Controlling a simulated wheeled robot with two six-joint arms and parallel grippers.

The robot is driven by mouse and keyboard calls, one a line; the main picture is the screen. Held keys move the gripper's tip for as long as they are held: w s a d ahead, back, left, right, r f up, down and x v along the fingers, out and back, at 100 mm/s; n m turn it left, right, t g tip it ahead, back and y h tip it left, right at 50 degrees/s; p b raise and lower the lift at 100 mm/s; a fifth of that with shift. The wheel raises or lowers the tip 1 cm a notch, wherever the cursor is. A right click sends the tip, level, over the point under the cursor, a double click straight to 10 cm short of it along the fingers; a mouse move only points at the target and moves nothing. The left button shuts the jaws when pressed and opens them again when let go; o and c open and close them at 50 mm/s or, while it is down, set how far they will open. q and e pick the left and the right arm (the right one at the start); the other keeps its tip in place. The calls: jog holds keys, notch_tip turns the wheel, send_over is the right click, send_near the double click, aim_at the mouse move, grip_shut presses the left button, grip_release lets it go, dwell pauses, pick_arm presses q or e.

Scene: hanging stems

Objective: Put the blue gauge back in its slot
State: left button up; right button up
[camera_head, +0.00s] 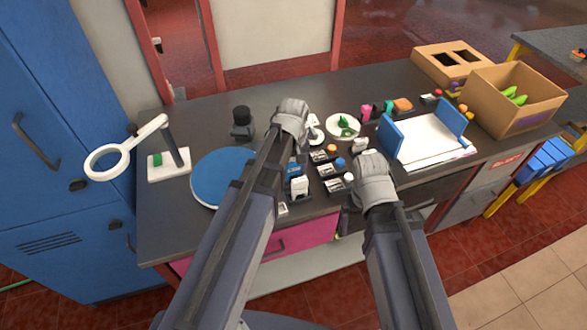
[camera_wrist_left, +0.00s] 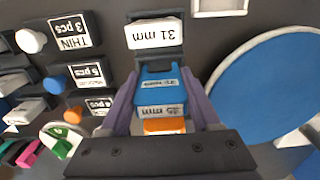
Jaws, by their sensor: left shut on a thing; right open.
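The blue gauge (camera_wrist_left: 160,88) is between the purple fingers of my left gripper (camera_wrist_left: 165,105) in the left wrist view; it carries white labels too small to read surely. It also shows as a small blue patch (camera_head: 293,170) in the head view, below my left gripper (camera_head: 292,155). My left gripper is shut on it. An orange labelled piece (camera_wrist_left: 164,126) shows behind the gauge. My right gripper (camera_head: 361,158) is open, right of the small holders.
Several dark labelled holders (camera_wrist_left: 72,33) with coloured knobs stand beside the gauge. A blue round mat (camera_head: 212,170) and a magnifier (camera_head: 104,162) lie left. A blue-ended paper rack (camera_head: 430,138) and cardboard box (camera_head: 515,95) stand right.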

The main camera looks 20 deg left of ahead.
aim_at(293, 161)
pick_arm(q)
jog(key=shift+f+b, duration=0.95)
jog(key=shift+f, duration=0.1)
jog(key=o, duration=1.3)
jog(key=shift+r, duration=0.1)
jog(key=shift+o, duration=0.2)
jog(key=shift+r, duration=0.1)
notch_tip(293, 161, up, 8)
jog(key=p, duration=0.8)
jog(key=shift+f, duration=0.2)
jog(key=shift+f, duration=0.1)
notch_tip(293, 161, down, 8)
jog(key=b, duration=0.8)
jog(key=shift+r, duration=0.3)
